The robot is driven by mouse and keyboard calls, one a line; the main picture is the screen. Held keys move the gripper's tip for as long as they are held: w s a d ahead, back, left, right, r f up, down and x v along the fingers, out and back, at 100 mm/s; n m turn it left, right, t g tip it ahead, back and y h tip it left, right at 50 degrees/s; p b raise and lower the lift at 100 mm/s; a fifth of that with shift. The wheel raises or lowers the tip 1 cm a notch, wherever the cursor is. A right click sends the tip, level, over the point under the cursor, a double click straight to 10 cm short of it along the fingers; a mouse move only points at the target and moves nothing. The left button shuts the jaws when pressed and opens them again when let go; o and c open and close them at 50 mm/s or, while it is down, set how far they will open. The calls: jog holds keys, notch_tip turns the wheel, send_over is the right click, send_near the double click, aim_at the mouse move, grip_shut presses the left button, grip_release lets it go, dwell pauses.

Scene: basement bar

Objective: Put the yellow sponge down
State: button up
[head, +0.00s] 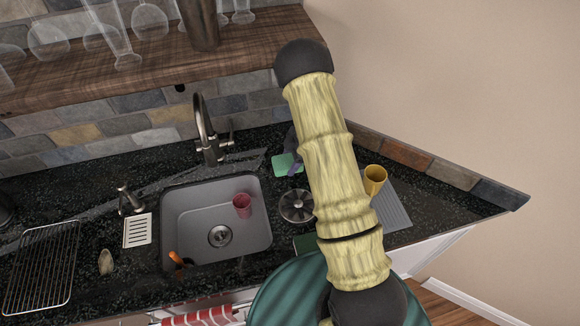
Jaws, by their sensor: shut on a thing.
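My gripper (294,167) is mostly hidden behind my own arm; only a dark part and a purplish finger show at the arm's left edge, over the counter behind the sink. It is shut on a flat piece with a green face (284,165), which I take to be the yellow sponge; no yellow side of it shows. Its right part is hidden. I cannot tell whether it touches the counter.
The sink (183,222) holds a red cup (242,205). A faucet (207,135) stands behind it. A round dark metal object (296,206), a yellow cup (375,180) and a grey ridged mat (394,207) lie right. A wire rack (42,265) is left. Glasses stand on the shelf (160,68) above.

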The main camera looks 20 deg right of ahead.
jog(key=shift+f+p, duration=0.5)
jog(key=shift+f, duration=1.35)
jog(key=o, duration=1)
jog(key=shift+f, duration=0.1)
jog(key=shift+o, duration=0.2)
jog(key=b+v, duration=0.3)
jog(key=v, duration=0.9)
jog(key=shift+w, duration=0.1)
